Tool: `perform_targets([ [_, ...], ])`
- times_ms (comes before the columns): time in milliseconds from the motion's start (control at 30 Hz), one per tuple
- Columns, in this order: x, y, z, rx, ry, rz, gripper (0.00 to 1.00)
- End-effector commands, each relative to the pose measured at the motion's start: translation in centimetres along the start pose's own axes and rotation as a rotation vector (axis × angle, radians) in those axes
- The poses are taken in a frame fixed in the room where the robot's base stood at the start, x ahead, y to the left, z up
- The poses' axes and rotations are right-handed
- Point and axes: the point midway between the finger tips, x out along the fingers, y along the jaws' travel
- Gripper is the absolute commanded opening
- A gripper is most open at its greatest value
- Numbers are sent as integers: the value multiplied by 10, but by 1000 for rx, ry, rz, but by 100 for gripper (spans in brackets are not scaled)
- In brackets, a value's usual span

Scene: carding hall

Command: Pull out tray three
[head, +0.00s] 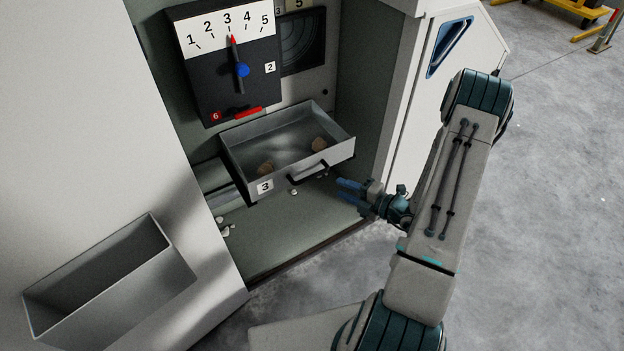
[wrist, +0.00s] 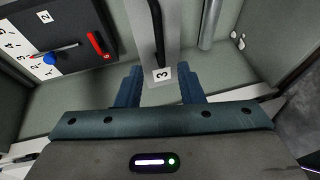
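Tray three is a grey metal tray (head: 240,160) labelled 3, standing drawn out of the cabinet in the head view. Its black bar handle (head: 308,174) is on the front face. Two brownish lumps lie in it. My gripper (head: 342,190) is to the right of the handle and apart from it. In the wrist view my gripper (wrist: 158,86) is open and empty, its blue fingers to either side of the 3 label (wrist: 162,75). The handle (wrist: 157,22) shows beyond the fingertips at the top.
A dial panel (head: 205,85) above the tray has its red-tipped pointer at 3, and a red bar (head: 248,110) below. An empty open bin (head: 100,285) is at lower left. White bits lie on the cabinet floor (head: 290,225).

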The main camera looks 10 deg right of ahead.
Motion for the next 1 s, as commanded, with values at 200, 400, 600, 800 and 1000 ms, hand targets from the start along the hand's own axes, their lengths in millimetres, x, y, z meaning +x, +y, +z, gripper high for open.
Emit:
perform_targets([
  [200,49,-3,-1,-5,6,0,34],
  [400,88,-2,-1,-6,6,0,34],
  [600,111,-1,-1,-6,4,-1,34],
  [800,118,0,-1,-4,2,-1,34],
  [1000,118,0,-1,-4,2,-1,34],
])
